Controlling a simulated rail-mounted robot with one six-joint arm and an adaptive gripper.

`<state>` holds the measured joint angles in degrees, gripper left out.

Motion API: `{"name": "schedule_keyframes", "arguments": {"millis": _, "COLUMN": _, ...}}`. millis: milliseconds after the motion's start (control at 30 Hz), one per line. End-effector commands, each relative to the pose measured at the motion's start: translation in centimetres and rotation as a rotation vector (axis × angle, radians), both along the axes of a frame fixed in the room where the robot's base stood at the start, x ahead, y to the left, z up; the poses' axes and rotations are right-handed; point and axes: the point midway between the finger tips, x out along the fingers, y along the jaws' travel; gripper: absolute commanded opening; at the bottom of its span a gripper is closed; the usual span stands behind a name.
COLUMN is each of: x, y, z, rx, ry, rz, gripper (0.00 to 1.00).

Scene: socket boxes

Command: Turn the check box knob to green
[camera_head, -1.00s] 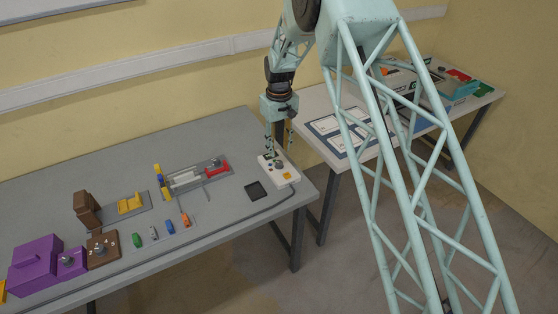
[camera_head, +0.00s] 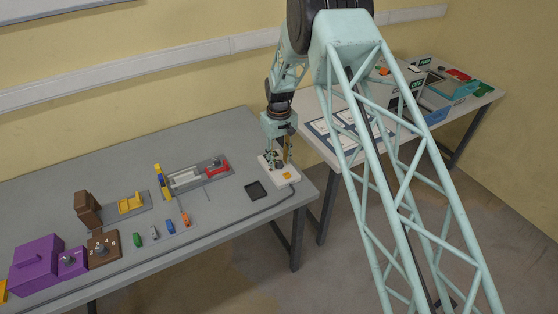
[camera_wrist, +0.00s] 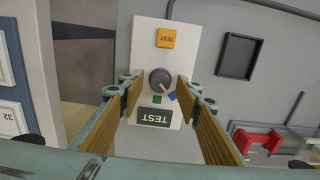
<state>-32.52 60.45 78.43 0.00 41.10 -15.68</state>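The white check box (camera_wrist: 146,48) lies on the grey table and fills the middle of the wrist view; it also shows in the head view (camera_head: 291,180). Its dark grey round knob (camera_wrist: 160,79) has a pale pointer line that seems to aim at the blue mark (camera_wrist: 172,96). The green mark (camera_wrist: 157,100) is just left of the blue one. A dark display (camera_wrist: 154,117) reads TEST, and a yellow TEST button (camera_wrist: 166,38) is at the other end. My gripper (camera_wrist: 158,86) is open, one finger on each side of the knob, with gaps showing. Finger height is unclear.
A black square tray (camera_wrist: 237,60) lies beside the box, with a cable along the table edge. A red part (camera_wrist: 258,139) on a grey holder is further right. A second table with papers (camera_head: 333,125) stands to the right across a gap.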

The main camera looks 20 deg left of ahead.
Motion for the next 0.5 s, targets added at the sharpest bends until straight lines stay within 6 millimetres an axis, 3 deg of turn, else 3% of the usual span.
{"name": "schedule_keyframes", "arguments": {"millis": 100, "x": 0.00, "y": 0.00, "z": 0.01, "rx": 0.000, "ry": 0.000, "rz": 0.000, "gripper": 0.29}}
{"name": "schedule_keyframes", "arguments": {"millis": 333, "x": -0.01, "y": -0.01, "z": 0.01, "rx": 0.000, "ry": 0.000, "rz": 0.000, "gripper": 0.09}}
{"name": "schedule_keyframes", "arguments": {"millis": 500, "x": -0.01, "y": -0.01, "z": 0.01, "rx": 0.000, "ry": 0.000, "rz": -0.002, "gripper": 0.07}}
